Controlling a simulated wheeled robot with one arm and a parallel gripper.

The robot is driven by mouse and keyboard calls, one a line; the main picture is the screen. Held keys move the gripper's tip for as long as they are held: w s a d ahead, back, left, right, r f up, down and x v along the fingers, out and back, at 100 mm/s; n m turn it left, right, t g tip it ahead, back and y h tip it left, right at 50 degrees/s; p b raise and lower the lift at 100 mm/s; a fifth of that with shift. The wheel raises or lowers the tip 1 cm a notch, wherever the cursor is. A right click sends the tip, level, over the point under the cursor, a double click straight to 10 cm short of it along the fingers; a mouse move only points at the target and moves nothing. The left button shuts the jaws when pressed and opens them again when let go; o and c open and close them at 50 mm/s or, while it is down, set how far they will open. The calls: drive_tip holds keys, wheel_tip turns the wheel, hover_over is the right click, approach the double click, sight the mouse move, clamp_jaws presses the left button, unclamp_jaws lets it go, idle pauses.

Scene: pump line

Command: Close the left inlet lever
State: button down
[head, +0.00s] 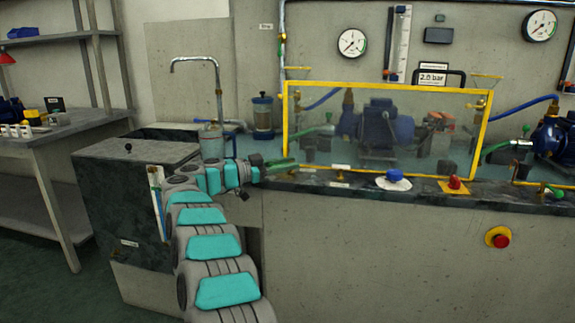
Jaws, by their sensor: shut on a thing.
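A green lever (283,165) lies nearly level at the front left of the bench, in front of the yellow-framed clear guard (287,120). I take it to be the left inlet lever. My gripper (264,168) is at the lever's left end and is shut on it. The fingers are small and dark here, so the exact grip is hard to see. Another green handle (316,132) shows behind the guard, beside the left blue pump (377,125).
A blue knob (395,175), a red knob (454,183) and a small green lever (553,190) stand along the bench's front edge. A red stop button (499,239) is on the front panel. A sink tap (216,75) rises behind my arm.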

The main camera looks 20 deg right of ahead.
idle(0.3)
drive_tip(key=c, duration=0.9)
unclamp_jaws()
drive_tip(key=shift+a, duration=3.9)
